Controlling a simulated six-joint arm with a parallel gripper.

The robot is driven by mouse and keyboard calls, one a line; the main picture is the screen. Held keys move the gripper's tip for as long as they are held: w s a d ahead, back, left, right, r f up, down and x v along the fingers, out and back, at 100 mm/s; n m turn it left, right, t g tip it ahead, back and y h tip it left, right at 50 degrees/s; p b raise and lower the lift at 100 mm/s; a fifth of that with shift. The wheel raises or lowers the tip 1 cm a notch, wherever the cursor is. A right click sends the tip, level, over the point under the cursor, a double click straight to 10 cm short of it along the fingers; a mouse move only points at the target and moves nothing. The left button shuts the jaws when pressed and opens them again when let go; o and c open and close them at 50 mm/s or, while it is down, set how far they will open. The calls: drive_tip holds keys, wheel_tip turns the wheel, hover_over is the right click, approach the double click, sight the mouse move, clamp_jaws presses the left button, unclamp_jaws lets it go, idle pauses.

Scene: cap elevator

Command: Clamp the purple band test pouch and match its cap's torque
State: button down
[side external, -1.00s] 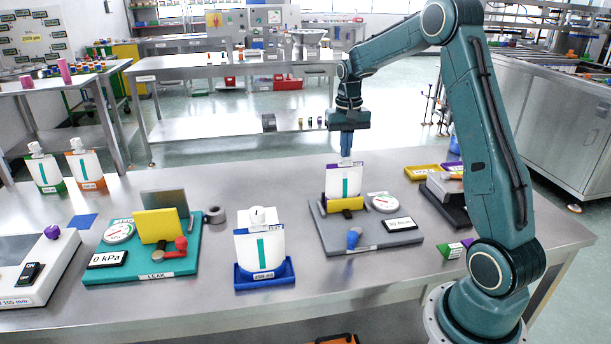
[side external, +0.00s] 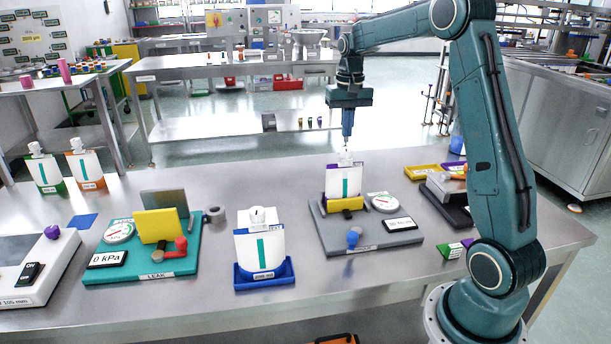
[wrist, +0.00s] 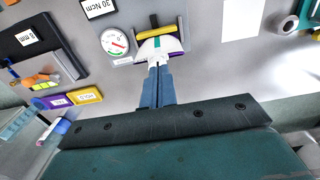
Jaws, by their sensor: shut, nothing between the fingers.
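The purple band pouch (side external: 343,182) stands upright in the yellow clamp (side external: 345,204) on the grey torque station (side external: 327,234). Its white cap (side external: 345,158) is on top. In the wrist view the closed fingers (wrist: 157,88) point at the pouch top (wrist: 157,60), and the purple band shows on the pouch. The station carries a round dial (side external: 383,202), a display (side external: 400,224) reading about 30 Ncm in the wrist view, and a blue-knobbed lever (side external: 353,238).
A blue band pouch (side external: 260,252) stands in a blue tray (side external: 243,281) at the front. The teal leak station (side external: 180,268) is left of it. Yellow and purple trays (side external: 423,171) and a dark block (side external: 446,208) lie right of the torque station, near my arm.

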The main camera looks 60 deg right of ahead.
sight(346, 153)
drive_tip(key=shift+s+d+r, duration=0.25)
drive_tip(key=shift+s+d, duration=0.1)
drive_tip(key=shift+s, duration=0.1)
drive_tip(key=shift+s+d+r, duration=0.25)
drive_tip(key=shift+s+d, duration=0.05)
drive_tip(key=shift+s, duration=0.15)
drive_tip(key=shift+f, duration=0.1)
wheel_tip(346, 153, down, 7)
idle(0.6)
drive_tip(key=shift+w+d, duration=0.25)
drive_tip(key=shift+w, duration=0.3)
idle(1.6)
drive_tip(key=shift+w+a, duration=0.5)
idle(0.8)
drive_tip(key=shift+s+a, duration=0.15)
drive_tip(key=shift+a, duration=0.25)
idle(0.4)
